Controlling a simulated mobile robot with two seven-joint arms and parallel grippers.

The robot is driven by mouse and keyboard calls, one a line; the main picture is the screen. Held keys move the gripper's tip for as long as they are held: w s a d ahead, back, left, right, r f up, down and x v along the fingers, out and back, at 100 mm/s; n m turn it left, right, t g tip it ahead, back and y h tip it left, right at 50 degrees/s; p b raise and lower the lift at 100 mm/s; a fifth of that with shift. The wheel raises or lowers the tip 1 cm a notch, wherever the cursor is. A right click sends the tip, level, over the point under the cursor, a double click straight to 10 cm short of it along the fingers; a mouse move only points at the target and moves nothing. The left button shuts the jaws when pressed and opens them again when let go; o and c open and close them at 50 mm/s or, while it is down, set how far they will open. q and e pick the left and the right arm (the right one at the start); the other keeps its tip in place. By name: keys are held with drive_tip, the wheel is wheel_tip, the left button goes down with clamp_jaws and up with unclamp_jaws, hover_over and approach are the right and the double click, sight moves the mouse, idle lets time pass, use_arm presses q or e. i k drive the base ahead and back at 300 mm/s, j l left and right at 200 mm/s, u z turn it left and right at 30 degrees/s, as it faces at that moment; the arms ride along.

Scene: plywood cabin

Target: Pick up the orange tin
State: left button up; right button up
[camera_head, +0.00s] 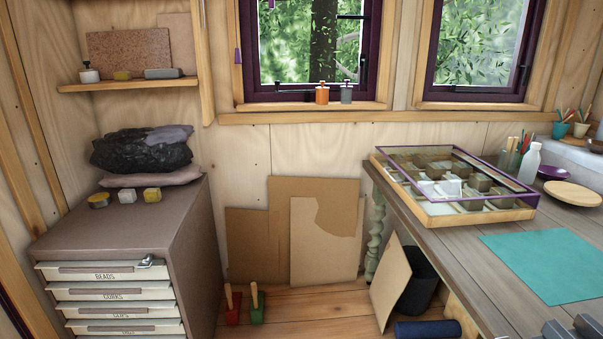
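The orange tin (322,95) stands upright on the window sill (290,106) below the left window, at the top middle of the head view. A grey tin (346,93) of similar size stands close to its right, with a small gap. Both have a dark, thin fitting on top. Nothing hides the orange tin. Neither of my grippers can be made out in this view.
A brown drawer cabinet (190,222) stands at left, with dark bundles on top. Cardboard sheets (258,245) lean on the wall below the sill. A workbench (450,240) at right carries a glass-topped display case (490,210) and a teal mat (545,265). Dark grey objects are cut off at bottom right.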

sight(322, 97)
drive_tip(key=i, duration=0.75)
drive_tip(key=i+z, duration=0.1)
drive_tip(key=i, duration=0.6)
